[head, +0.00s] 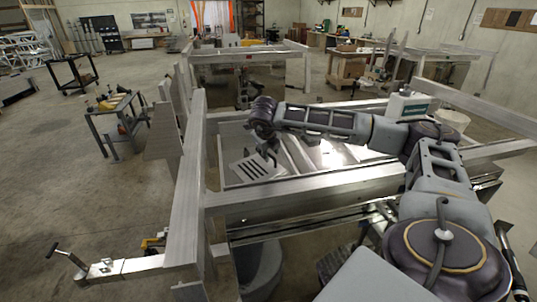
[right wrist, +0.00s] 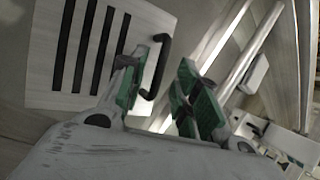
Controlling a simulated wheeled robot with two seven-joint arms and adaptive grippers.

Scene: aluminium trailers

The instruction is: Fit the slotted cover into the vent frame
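The slotted cover (head: 253,168) is a pale metal plate with dark parallel slots, lying inside the trailer framing in the head view. In the right wrist view the cover (right wrist: 60,95) fills the upper left, with a black handle (right wrist: 161,62) near its right edge. My right gripper (head: 268,154) is just above the cover's right side. In the right wrist view my right gripper (right wrist: 166,72) has its green-padded fingers apart; the handle is close to the left finger, and I cannot tell whether they touch. I cannot make out the vent frame. My left gripper is not in view.
Aluminium trailer rails (head: 305,193) surround the cover, with an upright-looking long beam (head: 188,175) on the left. A white container (head: 408,105) stands behind my right arm. A tool cart (head: 118,118) stands left on open floor. More trailers stand behind.

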